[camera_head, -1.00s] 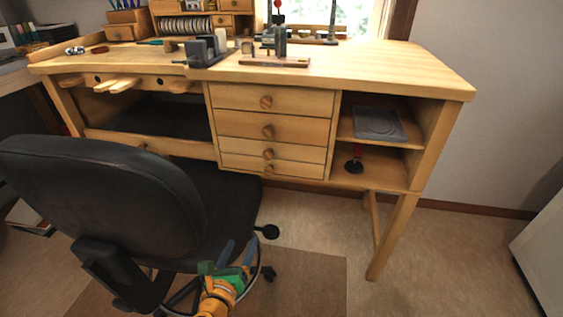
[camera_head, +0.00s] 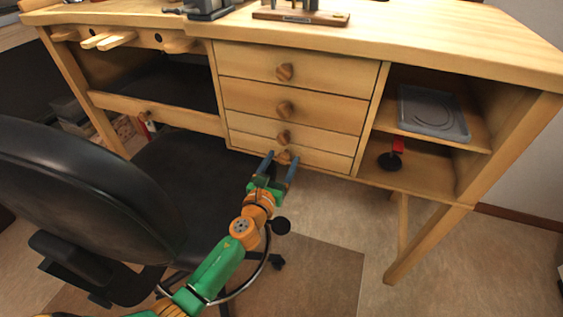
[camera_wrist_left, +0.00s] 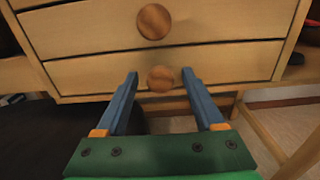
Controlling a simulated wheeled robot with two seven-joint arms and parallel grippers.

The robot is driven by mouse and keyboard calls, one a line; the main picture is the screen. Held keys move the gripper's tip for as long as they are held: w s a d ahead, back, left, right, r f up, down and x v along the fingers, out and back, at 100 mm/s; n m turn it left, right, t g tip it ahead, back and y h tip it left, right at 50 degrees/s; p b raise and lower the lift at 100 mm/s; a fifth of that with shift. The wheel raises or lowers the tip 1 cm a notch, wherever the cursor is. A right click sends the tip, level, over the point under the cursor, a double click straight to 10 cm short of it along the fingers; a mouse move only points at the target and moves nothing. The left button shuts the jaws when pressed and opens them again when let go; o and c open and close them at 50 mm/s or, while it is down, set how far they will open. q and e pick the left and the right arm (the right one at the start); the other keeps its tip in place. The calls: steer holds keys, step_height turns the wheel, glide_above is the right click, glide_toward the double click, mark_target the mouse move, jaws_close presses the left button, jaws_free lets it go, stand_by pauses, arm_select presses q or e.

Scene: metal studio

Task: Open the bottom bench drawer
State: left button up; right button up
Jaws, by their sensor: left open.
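The bench's bottom drawer (camera_head: 320,160) is the lowest of a stack of wooden drawers and looks closed. Its round wooden knob (camera_head: 284,157) sits at the middle of its front. My left gripper (camera_head: 280,161) is open, its two blue fingers pointing up at this knob. In the left wrist view the bottom knob (camera_wrist_left: 160,79) lies between the fingertips of the left gripper (camera_wrist_left: 158,76), with gaps on both sides. The knob of the drawer above (camera_wrist_left: 153,21) shows higher up, beyond the fingers. My right gripper is not in view.
A black office chair (camera_head: 75,195) stands at the left, its seat close to my left arm. The open shelf at the right holds a grey tray (camera_head: 432,112) and a small red and black item (camera_head: 392,155).

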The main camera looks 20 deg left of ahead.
arm_select(q)
jaws_close()
stand_by(1.4)
